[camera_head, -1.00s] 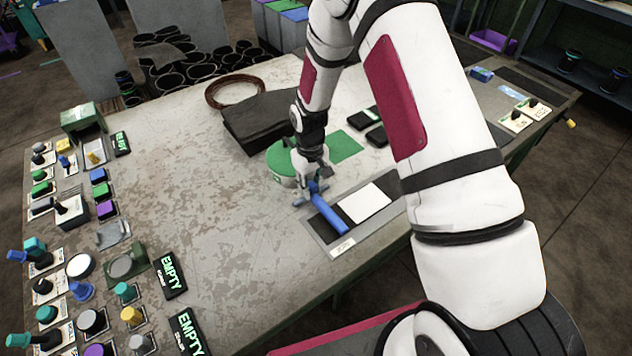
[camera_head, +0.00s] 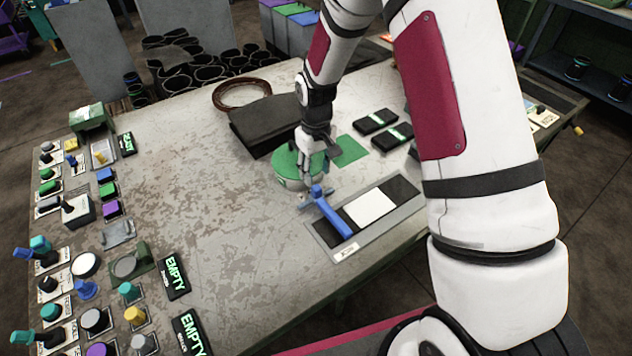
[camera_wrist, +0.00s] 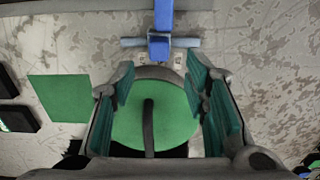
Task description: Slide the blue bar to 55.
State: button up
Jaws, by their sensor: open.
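The blue bar (camera_head: 332,217) lies across the left part of a flat black and white slider panel (camera_head: 384,221) at the front right of the table. A blue crosspiece with a raised knob (camera_head: 317,192) is at its far end. In the wrist view the bar (camera_wrist: 162,15) and its crosspiece (camera_wrist: 132,42) are at the top centre. My gripper (camera_head: 308,172) is just beyond the bar's far end, over a round green-topped object. In the wrist view my gripper (camera_wrist: 165,85) has its green-padded fingers spread, with nothing between them at their height. The panel's scale numbers are too small to read.
The green round object (camera_wrist: 180,125) is below my gripper. A green square (camera_head: 350,150), black boxes with green stripes (camera_head: 376,122) and a dark folded stack (camera_head: 262,122) are close by. Several knobs and switches line the left edge. The table's middle is clear.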

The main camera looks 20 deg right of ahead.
jog(key=shift+r, duration=2.2)
jog(key=s+d+r+m+t, duration=0.1)
jog(key=s+r, duration=0.4)
jog(key=r, duration=0.6)
jog(key=s+d+r+m+t, duration=0.15)
jog(key=s+r, duration=0.35)
jog(key=r, duration=0.5)
jog(key=s+r+m+t, duration=0.1)
jog(key=s+r+t, duration=0.2)
jog(key=s, duration=1.4)
notch_tip(320, 180, up, 4)
jog(key=shift+s+d+r, duration=0.2)
jog(key=shift+s, duration=0.2)
jog(key=shift+d, duration=0.1)
